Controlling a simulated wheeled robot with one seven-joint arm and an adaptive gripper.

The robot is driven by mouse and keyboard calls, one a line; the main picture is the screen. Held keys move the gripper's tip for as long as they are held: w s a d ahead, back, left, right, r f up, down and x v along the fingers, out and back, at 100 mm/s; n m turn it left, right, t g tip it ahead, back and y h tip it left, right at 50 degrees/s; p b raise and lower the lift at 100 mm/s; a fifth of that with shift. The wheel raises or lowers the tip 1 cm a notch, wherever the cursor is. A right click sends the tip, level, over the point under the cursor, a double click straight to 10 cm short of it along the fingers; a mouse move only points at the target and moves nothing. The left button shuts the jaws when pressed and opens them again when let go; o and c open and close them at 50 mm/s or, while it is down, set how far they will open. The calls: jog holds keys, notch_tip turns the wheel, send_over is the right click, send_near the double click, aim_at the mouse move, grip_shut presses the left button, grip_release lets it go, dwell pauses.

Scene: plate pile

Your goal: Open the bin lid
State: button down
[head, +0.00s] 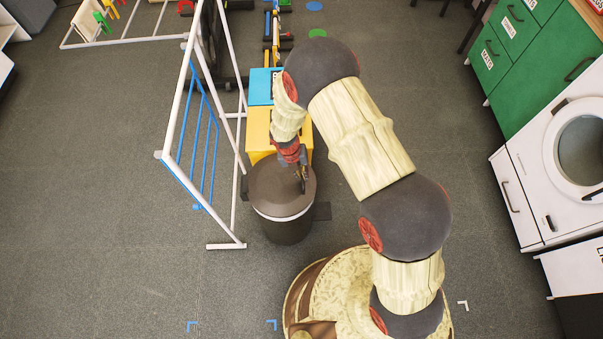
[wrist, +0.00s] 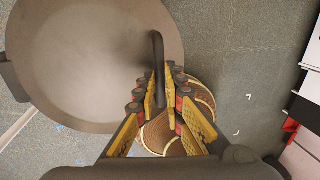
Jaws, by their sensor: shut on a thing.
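The bin (head: 285,226) is a dark round bin with a light band below its lid. Its brown-grey lid (head: 276,190) sits flat on top and looks closed. The lid also fills the upper left of the wrist view (wrist: 80,60). A dark handle (wrist: 157,50) stands up near the lid's edge. My gripper (head: 303,182) is over the right part of the lid. In the wrist view my gripper (wrist: 162,82) has its yellow-padded fingers shut on the handle.
A white drying rack with blue bars (head: 203,130) stands close on the bin's left. Yellow (head: 258,130) and blue (head: 260,87) boxes stand just behind the bin. Green cabinets (head: 520,45) and a white washing machine (head: 565,150) line the right side. The floor in front of the bin is clear.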

jog(key=shift+a+r, duration=0.1)
dwell(0.5)
jog(key=a+r+h+p, duration=0.2)
jog(key=a+r+p, duration=0.9)
jog(key=r+p, duration=0.1)
jog(key=shift+w+a+r+h, duration=0.2)
jog(key=shift+a+r+h, duration=0.15)
jog(key=shift+r, duration=0.35)
jog(key=c, duration=2.5)
grip_release()
jog(key=shift+f, duration=0.2)
jog(key=o, duration=0.5)
jog(key=shift+d, duration=0.1)
jog(key=shift+o, duration=0.6)
jog(key=shift+r, duration=0.1)
jog(key=v, duration=1.2)
jog(key=shift+w, duration=0.1)
